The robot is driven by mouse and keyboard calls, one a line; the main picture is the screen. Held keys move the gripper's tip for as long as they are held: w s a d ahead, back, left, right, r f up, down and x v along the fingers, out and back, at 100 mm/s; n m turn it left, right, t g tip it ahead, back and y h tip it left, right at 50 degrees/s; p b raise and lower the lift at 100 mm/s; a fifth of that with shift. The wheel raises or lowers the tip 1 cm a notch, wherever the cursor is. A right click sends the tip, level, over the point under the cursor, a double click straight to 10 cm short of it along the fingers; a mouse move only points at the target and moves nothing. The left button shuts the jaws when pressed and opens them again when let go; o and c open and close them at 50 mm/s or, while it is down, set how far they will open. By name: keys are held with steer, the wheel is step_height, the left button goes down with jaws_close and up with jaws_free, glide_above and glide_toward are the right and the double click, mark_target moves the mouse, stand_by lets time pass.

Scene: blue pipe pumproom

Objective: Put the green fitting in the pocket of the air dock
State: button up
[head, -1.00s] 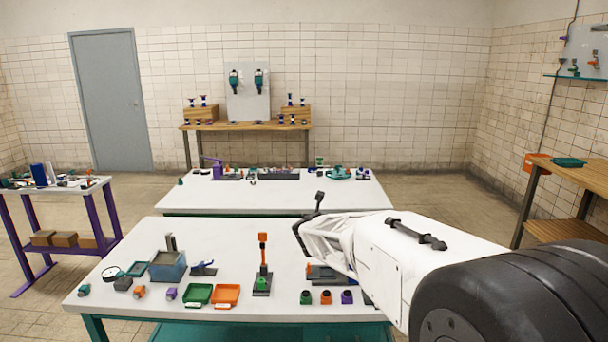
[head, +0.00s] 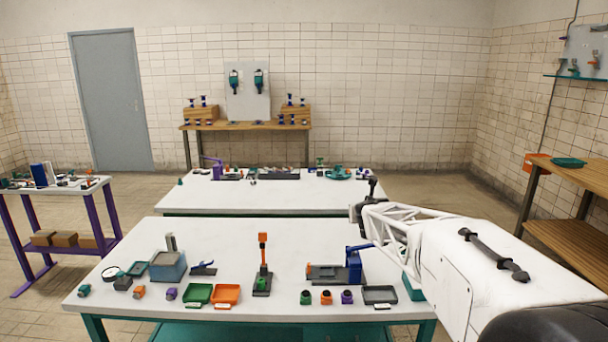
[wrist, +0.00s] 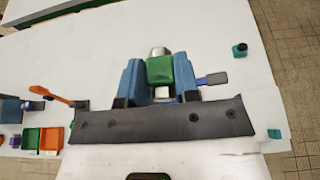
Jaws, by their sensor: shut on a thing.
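My gripper (head: 364,208) is raised above the right side of the near table in the head view. In the wrist view its two blue fingers (wrist: 158,85) are shut on the green fitting (wrist: 160,70), a green block with silver ends. In the head view the fitting cannot be made out. Two stations stand on the near table: one with an upright orange lever (head: 263,245) and a green part low on it, and one with a blue post (head: 354,264) on a dark base. I cannot tell which is the air dock, and no pocket is clear.
Green (head: 306,297), orange (head: 326,297) and purple (head: 347,297) small pieces stand near the front edge. A grey tray (head: 380,303) is beside them; green (head: 197,303) and orange (head: 226,304) trays lie further left. The near table's back middle (head: 265,225) is clear.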

steer(key=shift+a, duration=0.1)
steer(key=w+a+f+n+y, duration=0.2)
steer(key=w+a+n+y, duration=0.2)
steer(key=w+a, duration=0.25)
steer(key=n+g+y, duration=0.8)
steer(key=n+g, duration=0.1)
steer(key=n, duration=0.1)
glide_above(279, 256)
step_height(279, 256, down, 13)
stand_by(1.4)
steer(key=shift+f+y, duration=0.15)
steer(key=shift+y, duration=0.15)
steer(key=shift+f, duration=3)
steer(key=shift+f, duration=1.9)
